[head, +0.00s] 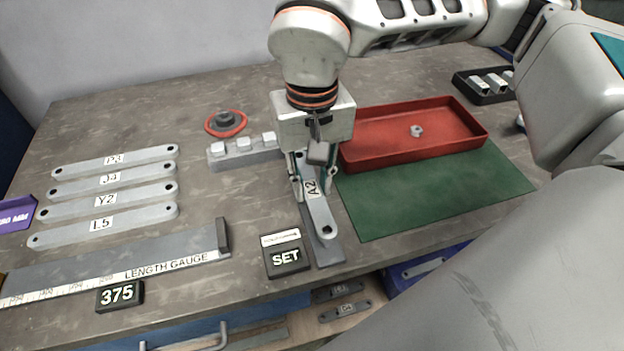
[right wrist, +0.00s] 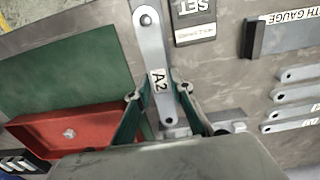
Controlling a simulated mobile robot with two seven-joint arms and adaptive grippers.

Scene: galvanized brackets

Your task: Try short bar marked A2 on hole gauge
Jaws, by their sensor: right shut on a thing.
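The short bar marked A2 (head: 321,213) is a light grey bar with a round hole near its end. It lies along a darker grey plate, which looks like the hole gauge (head: 331,259); whether it touches the plate is unclear. My right gripper (head: 312,188) is shut on the bar near its label. In the right wrist view the fingers (right wrist: 161,108) sit on either side of the bar (right wrist: 151,50), and a round pin or hole shows at its far end. The far part of the gauge is hidden by the gripper. My left gripper is not in view.
Bars P3, J4, Y2 and L5 (head: 104,226) lie at left, behind the length gauge (head: 190,250). A SET block (head: 286,262) stands close left of the plate. A green mat (head: 430,195) and red tray (head: 365,160) are at right. A grey pegged block (head: 243,154) stands behind.

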